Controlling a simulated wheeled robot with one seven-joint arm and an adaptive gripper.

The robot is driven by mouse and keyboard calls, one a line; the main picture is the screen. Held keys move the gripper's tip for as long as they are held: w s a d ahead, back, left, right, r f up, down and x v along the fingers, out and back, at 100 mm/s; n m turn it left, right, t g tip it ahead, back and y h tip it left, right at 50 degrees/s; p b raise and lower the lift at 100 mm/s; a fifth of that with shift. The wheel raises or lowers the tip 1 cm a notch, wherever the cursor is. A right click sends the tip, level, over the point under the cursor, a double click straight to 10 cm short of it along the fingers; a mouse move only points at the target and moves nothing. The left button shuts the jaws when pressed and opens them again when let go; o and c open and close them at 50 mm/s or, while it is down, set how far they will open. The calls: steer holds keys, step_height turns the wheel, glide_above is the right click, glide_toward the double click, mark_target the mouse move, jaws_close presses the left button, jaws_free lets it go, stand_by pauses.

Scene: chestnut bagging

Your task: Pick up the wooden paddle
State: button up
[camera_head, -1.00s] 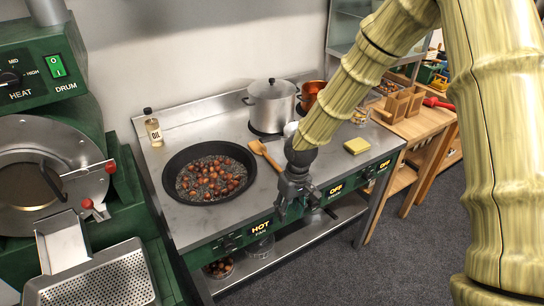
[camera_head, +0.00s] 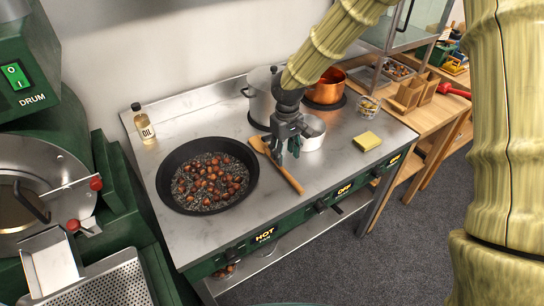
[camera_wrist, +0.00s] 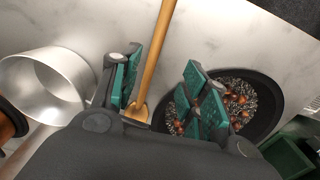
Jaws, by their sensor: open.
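The wooden paddle (camera_head: 287,177) lies on the steel stove top, just right of the black pan, its handle pointing toward the front edge. My gripper (camera_head: 287,155) is over the paddle, pointing down, open and empty. In the wrist view the paddle (camera_wrist: 158,55) runs between the two green-padded fingers of my gripper (camera_wrist: 165,90), closer to the left finger. Part of the paddle's head is hidden behind my gripper. I cannot tell the exact height of the fingertips above the paddle.
A black pan (camera_head: 164,190) of chestnuts stands left of the paddle. A small silver pot (camera_head: 313,138), a large steel pot (camera_head: 262,100) and a copper pot (camera_head: 328,88) stand behind. A yellow sponge (camera_head: 367,141) lies right, with bare stove top around it.

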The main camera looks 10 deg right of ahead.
mark_target(287, 173)
steer(key=f, duration=0.1)
steer(key=d+f, duration=0.1)
steer(key=f, duration=0.1)
steer(key=shift+p, duration=0.3)
steer(key=shift+f, duration=0.3)
steer(key=shift+s+f+p, duration=0.2)
steer(key=shift+f+p, duration=0.1)
step_height(287, 173, down, 2)
steer(key=shift+w+f+p, duration=0.1)
steer(key=shift+f+p, duration=0.15)
steer(key=shift+p, duration=0.45)
steer(key=shift+f, duration=1.1)
steer(key=shift+c, duration=0.4)
jaws_close()
